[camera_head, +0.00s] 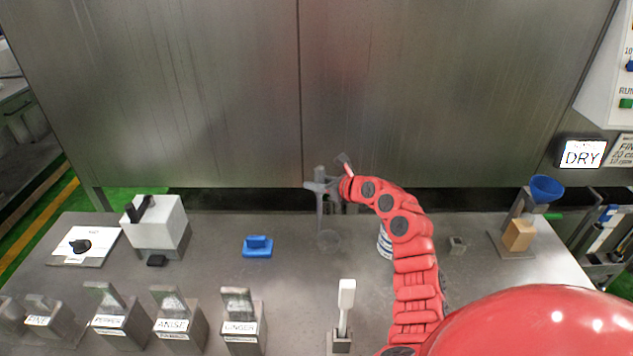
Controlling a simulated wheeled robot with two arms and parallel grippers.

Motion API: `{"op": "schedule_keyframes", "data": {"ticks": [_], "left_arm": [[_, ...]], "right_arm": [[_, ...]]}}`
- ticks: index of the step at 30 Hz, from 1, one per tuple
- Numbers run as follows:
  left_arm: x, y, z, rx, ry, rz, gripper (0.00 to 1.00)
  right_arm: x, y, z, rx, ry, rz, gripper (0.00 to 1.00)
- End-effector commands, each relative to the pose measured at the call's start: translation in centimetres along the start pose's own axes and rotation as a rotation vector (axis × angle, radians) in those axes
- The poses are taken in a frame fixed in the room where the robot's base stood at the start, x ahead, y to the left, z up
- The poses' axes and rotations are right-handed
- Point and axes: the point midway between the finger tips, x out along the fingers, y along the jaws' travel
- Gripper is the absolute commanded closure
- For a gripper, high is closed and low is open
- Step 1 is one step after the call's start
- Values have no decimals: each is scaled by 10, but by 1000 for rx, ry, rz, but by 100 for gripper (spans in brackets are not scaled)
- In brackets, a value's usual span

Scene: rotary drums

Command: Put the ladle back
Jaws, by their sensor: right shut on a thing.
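My right arm reaches up over the table, and its gripper (345,168) is shut at the top of a grey upright form near the back edge. That form looks like a grey stand (320,190) with a short cross arm, with the ladle at it. A grey round shape (329,240) low on it may be the ladle's bowl or the stand's foot; I cannot tell which. Ladle and stand overlap in the same grey, so I cannot tell if the ladle touches the stand's arm. My left gripper is not in view.
A white box (157,226) is further left, with labelled bins (241,325) in front. A white-handled tool (346,300) stands upright at front. A blue funnel (546,188) is at right. A striped can (385,242) is partly behind my arm.

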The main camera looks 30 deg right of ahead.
Motion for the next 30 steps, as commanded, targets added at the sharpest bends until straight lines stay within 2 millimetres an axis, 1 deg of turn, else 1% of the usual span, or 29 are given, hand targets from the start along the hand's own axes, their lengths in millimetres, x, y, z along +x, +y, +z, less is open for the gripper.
{"op": "schedule_keyframes", "data": {"ticks": [5,6,8,9,11,18,21,23,26,30], "left_arm": [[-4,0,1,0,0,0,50],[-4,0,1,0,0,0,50],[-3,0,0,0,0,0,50],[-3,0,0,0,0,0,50],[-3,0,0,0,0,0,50],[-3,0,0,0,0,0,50],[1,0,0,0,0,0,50],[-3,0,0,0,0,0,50],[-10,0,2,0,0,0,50],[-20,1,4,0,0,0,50]], "right_arm": [[1,0,-2,0,-1,0,100],[1,0,-2,0,-1,0,66],[1,0,-2,0,0,0,55],[1,0,-2,0,0,0,48],[1,0,-1,0,0,0,38],[1,0,-1,0,0,0,38],[-1,0,2,0,0,0,38],[-5,-1,-1,-1,0,-2,38],[-21,-3,-2,-4,-1,-5,38],[-53,-4,-4,-5,-1,-9,38]]}}
